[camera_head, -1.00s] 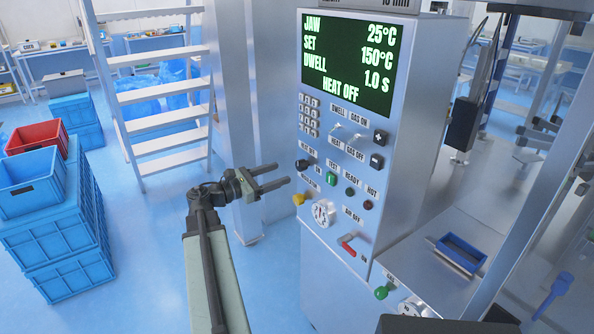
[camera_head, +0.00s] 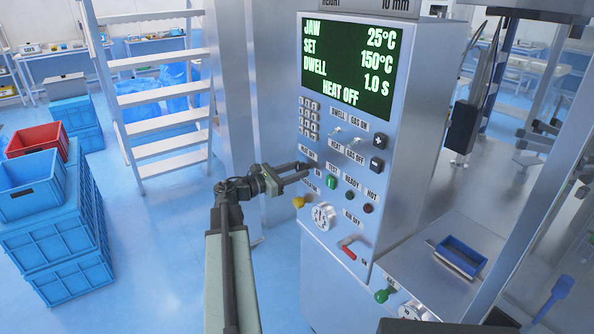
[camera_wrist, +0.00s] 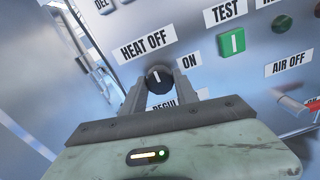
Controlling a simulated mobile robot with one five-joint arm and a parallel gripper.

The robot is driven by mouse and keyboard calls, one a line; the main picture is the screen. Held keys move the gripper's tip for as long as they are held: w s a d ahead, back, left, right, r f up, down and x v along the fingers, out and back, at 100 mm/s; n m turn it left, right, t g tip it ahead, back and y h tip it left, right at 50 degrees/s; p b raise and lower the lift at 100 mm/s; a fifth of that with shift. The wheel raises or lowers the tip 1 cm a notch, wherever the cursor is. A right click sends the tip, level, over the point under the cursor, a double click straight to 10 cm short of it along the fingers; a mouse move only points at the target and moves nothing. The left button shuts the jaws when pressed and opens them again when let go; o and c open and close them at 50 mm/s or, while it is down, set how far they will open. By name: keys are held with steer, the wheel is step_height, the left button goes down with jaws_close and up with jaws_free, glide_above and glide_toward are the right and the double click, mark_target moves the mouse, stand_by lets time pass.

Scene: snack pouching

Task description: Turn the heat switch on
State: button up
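The heat switch is a black round knob (camera_wrist: 158,79) with a white pointer mark, below the HEAT OFF label and left of the ON label in the wrist view. The pointer stands roughly upright in that view, toward the HEAT OFF side. My gripper (camera_wrist: 157,92) is open, with one finger on each side of the knob. I cannot tell whether the fingers touch it. In the head view my gripper (camera_head: 305,171) is at the panel and hides the knob. The display (camera_head: 347,65) reads HEAT OFF, jaw 25°C, set 150°C.
A green test button (camera_head: 331,182) sits just right of my fingers. Toggle switches (camera_head: 337,130) are above. Blue crates (camera_head: 55,240) stand at the left.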

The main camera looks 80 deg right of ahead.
steer(key=c, duration=0.5)
steer(key=shift+d, duration=0.25)
jaws_close()
steer(key=shift+a, duration=0.2)
steer(key=m, duration=1.2)
steer(key=shift+m+p, duration=0.3)
steer(key=shift+m, duration=0.1)
steer(key=shift+a+m+t, duration=0.1)
steer(key=shift+m+t, duration=0.2)
steer(key=shift+m, duration=2.2)
